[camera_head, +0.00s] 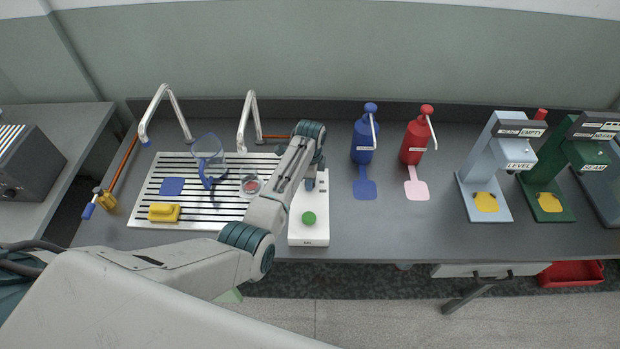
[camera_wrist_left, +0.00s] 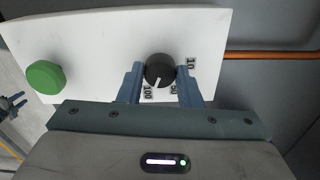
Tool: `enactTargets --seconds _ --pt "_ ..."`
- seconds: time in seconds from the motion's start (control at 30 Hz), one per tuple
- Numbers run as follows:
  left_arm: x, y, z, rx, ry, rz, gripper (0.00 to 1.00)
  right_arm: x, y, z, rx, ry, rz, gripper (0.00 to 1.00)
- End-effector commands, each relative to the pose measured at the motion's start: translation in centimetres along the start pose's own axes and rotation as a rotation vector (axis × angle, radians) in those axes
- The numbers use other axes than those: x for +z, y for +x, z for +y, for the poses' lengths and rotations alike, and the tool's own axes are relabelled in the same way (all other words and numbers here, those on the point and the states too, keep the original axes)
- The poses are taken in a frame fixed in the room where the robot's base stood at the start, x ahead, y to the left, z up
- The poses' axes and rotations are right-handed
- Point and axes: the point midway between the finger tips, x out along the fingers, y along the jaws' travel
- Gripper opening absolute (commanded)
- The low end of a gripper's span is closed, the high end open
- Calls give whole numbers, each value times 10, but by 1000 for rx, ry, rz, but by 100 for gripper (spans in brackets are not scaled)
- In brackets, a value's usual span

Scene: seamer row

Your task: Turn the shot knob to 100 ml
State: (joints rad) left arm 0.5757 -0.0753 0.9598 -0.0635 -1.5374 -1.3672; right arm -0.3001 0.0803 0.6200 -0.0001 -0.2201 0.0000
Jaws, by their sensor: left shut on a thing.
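The white shot dispenser box (camera_head: 309,232) stands on the bench, with a green button (camera_head: 309,218) at its near end. The box (camera_wrist_left: 95,45) and button (camera_wrist_left: 45,77) also show in the left wrist view. There the black shot knob (camera_wrist_left: 159,68) sits between the blue fingers of my left gripper (camera_wrist_left: 159,80), which is shut on it. The knob's white pointer aims down and slightly left, close to the 100 label (camera_wrist_left: 148,92). The 50 label (camera_wrist_left: 173,89) and 10 label (camera_wrist_left: 191,63) lie to its right.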

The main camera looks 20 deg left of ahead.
Motion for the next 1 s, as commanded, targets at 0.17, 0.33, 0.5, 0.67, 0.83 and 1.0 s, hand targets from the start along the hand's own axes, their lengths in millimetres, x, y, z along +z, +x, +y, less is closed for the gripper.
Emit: enactTargets --seconds 0.17,0.33,0.5,0.67,0.83,1.0 --pt "-1 -1 -1 -3 86 2 9 0 0 0 0 0 0 36" --pt "-1 -1 -1 -3 135 2 9 0 0 0 0 0 0 36" --pt "-1 -1 -1 -3 156 2 9 0 0 0 0 0 0 36" --pt "-1 -1 -1 -3 159 2 9 0 0 0 0 0 0 36" --pt "-1 -1 -1 -3 159 1 9 0 0 0 0 0 0 36" --pt "0 -1 -1 -3 158 1 53 0 0 0 0 0 0 36"
